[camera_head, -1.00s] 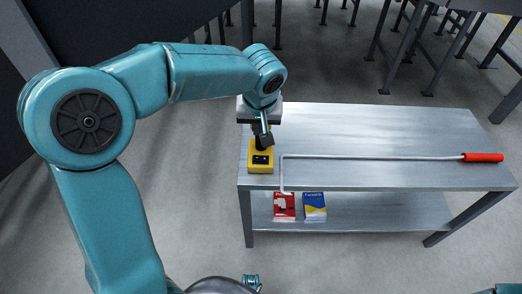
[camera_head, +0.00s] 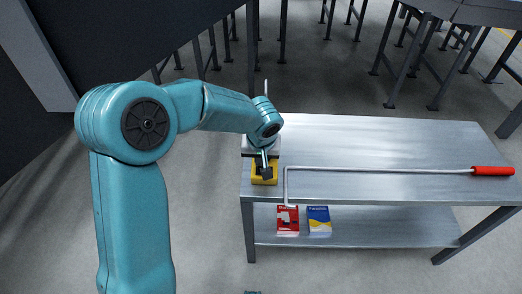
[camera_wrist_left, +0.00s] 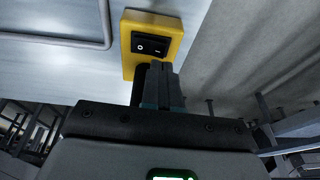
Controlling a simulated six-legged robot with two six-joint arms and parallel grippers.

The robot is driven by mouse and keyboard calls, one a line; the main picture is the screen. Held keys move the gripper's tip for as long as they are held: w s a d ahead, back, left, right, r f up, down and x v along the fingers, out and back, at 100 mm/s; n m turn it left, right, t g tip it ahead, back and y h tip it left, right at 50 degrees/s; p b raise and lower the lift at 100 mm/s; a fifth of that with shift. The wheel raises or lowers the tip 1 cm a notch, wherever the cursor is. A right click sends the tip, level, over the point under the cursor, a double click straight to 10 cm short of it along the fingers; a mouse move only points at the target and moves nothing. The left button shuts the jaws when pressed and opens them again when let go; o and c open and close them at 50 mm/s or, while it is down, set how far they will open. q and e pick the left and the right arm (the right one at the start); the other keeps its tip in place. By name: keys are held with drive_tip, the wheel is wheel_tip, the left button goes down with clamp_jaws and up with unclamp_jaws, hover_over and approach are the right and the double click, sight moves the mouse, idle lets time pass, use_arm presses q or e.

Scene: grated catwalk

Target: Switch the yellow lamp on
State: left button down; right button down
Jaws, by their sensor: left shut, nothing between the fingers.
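The yellow lamp shows as a small yellow box (camera_head: 257,181) on the left end of the metal table; it also fills the upper middle of the left wrist view (camera_wrist_left: 128,52). Its black rocker switch (camera_wrist_left: 151,45) has an O and a line mark. I cannot tell which side is pressed or whether the lamp is lit. My left gripper (camera_head: 266,173) is shut and empty, its fingertips over the box and partly hiding it. In the left wrist view the fingertips (camera_wrist_left: 158,68) overlap the box's near edge, just below the switch; contact is unclear.
A bent metal rod with a red handle (camera_head: 492,171) lies along the metal table (camera_head: 400,140), its bent end close to the lamp's right. A red box (camera_head: 288,220) and a blue-and-yellow box (camera_head: 319,221) are on the lower shelf. The table's back right is clear.

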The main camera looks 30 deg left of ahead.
sight(257, 170)
use_arm(q)
drive_tip(key=shift+f, duration=0.95)
drive_tip(key=shift+s, duration=0.1)
drive_tip(key=f+b, duration=0.1)
drive_tip(key=b, duration=0.2)
drive_tip(key=shift+s+a+f, duration=0.1)
drive_tip(key=shift+a+f, duration=0.25)
drive_tip(key=shift+d+r+p, duration=0.1)
drive_tip(key=shift+r+p, duration=0.3)
drive_tip(key=shift+r, duration=0.05)
drive_tip(key=shift+d, duration=0.1)
drive_tip(key=shift+w+d+r, duration=0.25)
drive_tip(key=shift+w+d, duration=0.15)
drive_tip(key=shift+d, duration=0.15)
